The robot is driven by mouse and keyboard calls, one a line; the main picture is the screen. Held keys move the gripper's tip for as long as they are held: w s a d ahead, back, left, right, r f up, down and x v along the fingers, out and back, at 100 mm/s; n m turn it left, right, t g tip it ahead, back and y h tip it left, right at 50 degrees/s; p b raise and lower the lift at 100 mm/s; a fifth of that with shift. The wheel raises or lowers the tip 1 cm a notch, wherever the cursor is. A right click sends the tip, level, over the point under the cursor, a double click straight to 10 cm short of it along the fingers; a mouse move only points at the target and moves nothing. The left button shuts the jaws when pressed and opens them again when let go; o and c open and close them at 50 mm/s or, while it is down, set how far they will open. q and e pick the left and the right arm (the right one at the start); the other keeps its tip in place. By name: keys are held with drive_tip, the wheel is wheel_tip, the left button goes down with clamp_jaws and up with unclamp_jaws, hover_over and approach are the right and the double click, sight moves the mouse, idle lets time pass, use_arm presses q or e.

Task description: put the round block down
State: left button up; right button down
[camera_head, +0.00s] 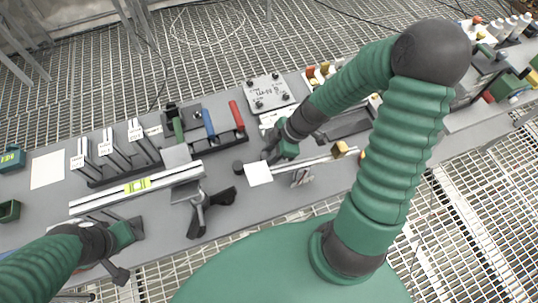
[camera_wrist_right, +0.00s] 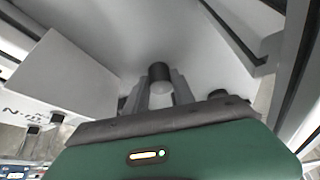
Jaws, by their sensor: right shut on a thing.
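The round block (camera_wrist_right: 160,74) is a small dark cylinder with a paler end. In the right wrist view it sits between the two grey fingers of my right gripper (camera_wrist_right: 160,92), which is shut on it. In the head view my right gripper (camera_head: 268,157) is over the middle of the bench, and a small dark round piece (camera_head: 238,167) shows just left of it, seemingly the same block. Whether its underside touches the bench cannot be told. My left gripper (camera_head: 130,250) is low at the left near the bench's front edge, fingers apart and empty.
A white card (camera_head: 258,173) lies close to my right gripper. A rail with a yellow-green level (camera_head: 137,186), a dark clamp-like tool (camera_head: 208,208), a rack with red and blue handles (camera_head: 222,122) and a metal plate (camera_head: 268,93) crowd the bench. Some grey surface is bare around (camera_head: 160,225).

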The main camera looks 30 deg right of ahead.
drive_tip(key=shift+d, duration=0.3)
drive_tip(key=c, duration=1.3)
unclamp_jaws()
drive_tip(key=shift+s, duration=0.1)
drive_tip(key=shift+c, duration=0.2)
drive_tip(key=shift+o, duration=1.4)
drive_tip(key=shift+a, duration=0.3)
drive_tip(key=shift+r, duration=0.1)
use_arm(q)
drive_tip(key=shift+w+p+v, duration=0.25)
drive_tip(key=shift+p+v, duration=0.9)
drive_tip(key=shift+p, duration=0.05)
use_arm(e)
drive_tip(key=v, duration=1.2)
use_arm(q)
drive_tip(key=shift+d+r, duration=0.1)
